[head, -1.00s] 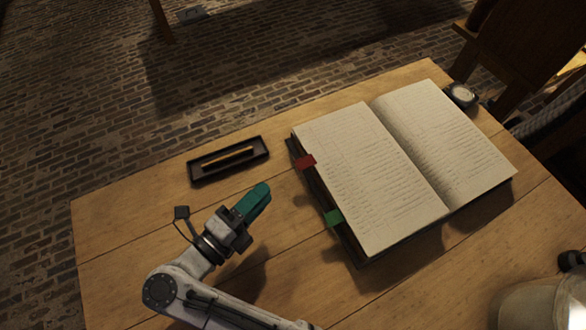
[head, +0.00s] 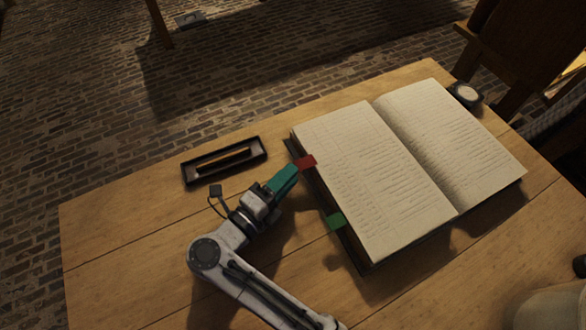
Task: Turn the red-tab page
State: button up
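An open book (head: 400,170) with written pages lies on the wooden table. A red tab (head: 305,162) sticks out from the upper part of its left edge. A green tab (head: 335,221) sticks out lower on the same edge. My gripper (head: 290,171), with teal fingers, is at the red tab, its tips beside or over the tab's outer end. The fingers look close together, and I cannot tell whether they hold the tab. The left page lies flat.
A black tray (head: 224,160) with a pen in it lies left of the book. A small round dial (head: 466,95) stands by the book's top right corner. A pale rounded object (head: 548,308) is at the lower right. A wooden chair (head: 520,50) stands behind the table.

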jog(key=shift+x, duration=1.2)
jog(key=shift+c, duration=0.4)
grip_shut()
